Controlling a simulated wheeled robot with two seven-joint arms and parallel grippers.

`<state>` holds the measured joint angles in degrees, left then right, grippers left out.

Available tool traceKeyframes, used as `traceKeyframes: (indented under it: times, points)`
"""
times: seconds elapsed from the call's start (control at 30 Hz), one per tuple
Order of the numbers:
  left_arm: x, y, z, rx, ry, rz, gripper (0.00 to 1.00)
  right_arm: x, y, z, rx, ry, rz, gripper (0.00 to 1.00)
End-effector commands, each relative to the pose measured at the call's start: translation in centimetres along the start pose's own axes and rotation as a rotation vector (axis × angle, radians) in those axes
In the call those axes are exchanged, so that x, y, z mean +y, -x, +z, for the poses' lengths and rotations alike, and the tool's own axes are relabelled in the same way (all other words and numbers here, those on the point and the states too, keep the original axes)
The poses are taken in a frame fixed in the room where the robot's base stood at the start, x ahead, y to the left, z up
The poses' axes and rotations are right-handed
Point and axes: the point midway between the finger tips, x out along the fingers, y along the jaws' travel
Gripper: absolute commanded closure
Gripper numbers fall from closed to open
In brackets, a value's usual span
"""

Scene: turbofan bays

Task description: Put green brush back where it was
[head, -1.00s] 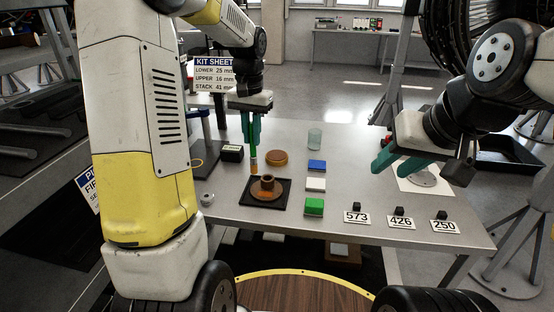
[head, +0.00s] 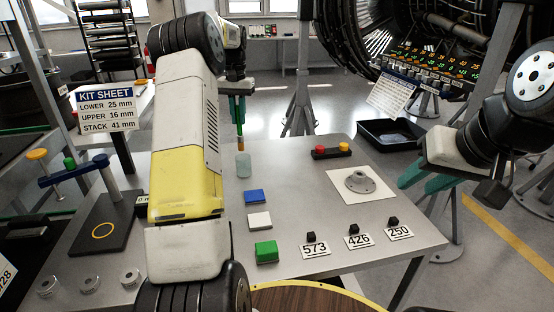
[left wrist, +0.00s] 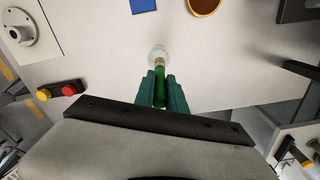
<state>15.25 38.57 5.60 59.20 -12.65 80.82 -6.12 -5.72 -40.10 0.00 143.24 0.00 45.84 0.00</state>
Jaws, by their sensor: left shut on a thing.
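My left gripper (head: 237,104) is shut on the green brush, bristles down. The brush's tan-brown lower end (head: 240,144) shows below the fingers in the head view. In the left wrist view the green handle (left wrist: 161,92) lies between the fingers. A clear glass cup (head: 243,166) stands on the table just below the brush tip in the head view. In the left wrist view the cup (left wrist: 157,51) is around or behind the tip; I cannot tell if the tip is inside its rim. My right gripper (head: 420,186) is open and empty at the right, over the table's edge.
Blue (head: 255,196), white (head: 259,220) and green (head: 266,252) blocks stand in a column nearer me. A grey flanged part (head: 360,181) lies on a white sheet. A red-and-yellow button box (head: 331,151) is behind. Number cards (head: 315,250) line the front right.

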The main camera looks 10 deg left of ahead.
Motion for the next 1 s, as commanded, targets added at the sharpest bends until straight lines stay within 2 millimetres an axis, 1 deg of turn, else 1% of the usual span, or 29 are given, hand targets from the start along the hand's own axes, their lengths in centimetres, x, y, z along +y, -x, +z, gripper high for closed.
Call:
traceKeyframes:
  times: [0.07,0.3,0.57,0.7,0.8,1.0]
  points:
    - [-0.4,-0.6,-0.1,-0.002,0.005,0.000,1.00,0.0,0.0,0.0,0.000,0.000,0.000,0.64]
    - [-0.4,-5.0,-0.1,-0.005,0.006,0.001,1.00,0.0,0.0,0.0,0.000,0.000,0.000,0.64]
    - [-0.4,-7.2,-0.1,-0.002,0.005,0.000,1.00,0.0,0.0,0.0,0.000,0.000,0.000,0.64]
    - [-0.3,-9.3,-0.1,-0.004,0.005,0.001,1.00,0.0,0.0,0.0,0.000,0.000,0.000,0.64]
    - [-0.4,-10.0,-0.1,-0.001,0.005,0.001,1.00,0.0,0.0,0.0,0.000,0.000,0.000,0.64]
    - [-0.4,-10.0,-0.1,0.000,0.005,0.000,1.00,0.0,0.0,0.0,0.000,0.000,0.000,0.64]
